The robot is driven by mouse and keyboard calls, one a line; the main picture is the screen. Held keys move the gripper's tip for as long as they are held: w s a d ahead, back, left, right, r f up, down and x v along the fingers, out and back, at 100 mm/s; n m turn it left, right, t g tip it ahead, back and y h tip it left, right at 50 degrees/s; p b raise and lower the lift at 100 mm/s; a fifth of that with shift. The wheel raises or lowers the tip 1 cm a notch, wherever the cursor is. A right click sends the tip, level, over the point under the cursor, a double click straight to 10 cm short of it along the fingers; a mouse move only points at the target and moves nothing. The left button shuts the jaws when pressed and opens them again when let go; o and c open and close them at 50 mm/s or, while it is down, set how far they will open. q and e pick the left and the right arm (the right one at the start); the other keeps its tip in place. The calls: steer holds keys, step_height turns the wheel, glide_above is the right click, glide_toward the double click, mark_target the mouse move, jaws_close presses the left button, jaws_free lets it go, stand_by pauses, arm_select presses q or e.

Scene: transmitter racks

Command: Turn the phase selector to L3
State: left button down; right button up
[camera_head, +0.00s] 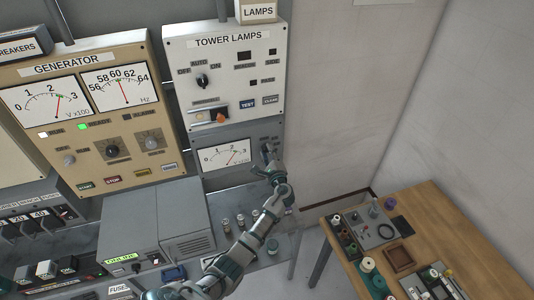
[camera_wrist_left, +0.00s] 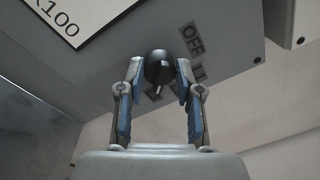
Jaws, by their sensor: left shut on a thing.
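The phase selector is a round black knob (camera_wrist_left: 158,66) on the small grey meter panel (camera_head: 210,172) below the tower lamps panel. In the left wrist view, dark label plates surround it. One reads OFF (camera_wrist_left: 192,40); the others are partly covered by the fingers or too small to read. A small white mark shows at the knob's lower edge. My left gripper (camera_wrist_left: 158,73) is shut on the knob, one finger on each side. In the head view my left gripper (camera_head: 269,156) is at the panel's right side and hides the knob.
The tower lamps panel (camera_head: 228,82) is just above, and the generator panel (camera_head: 95,116) stands to the left. A grey bench with several small parts lies below. A wooden table (camera_head: 460,235) with tools stands at the right. The wall to the right is bare.

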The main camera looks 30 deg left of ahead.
arm_select(q)
steer(key=c, duration=0.9)
jaws_free()
steer(key=shift+d+f, duration=0.15)
steer(key=shift+f, duration=0.35)
steer(key=shift+o, duration=0.7)
steer(key=shift+w+r, duration=0.1)
steer(key=shift+r, duration=0.1)
steer(key=v, duration=1.2)
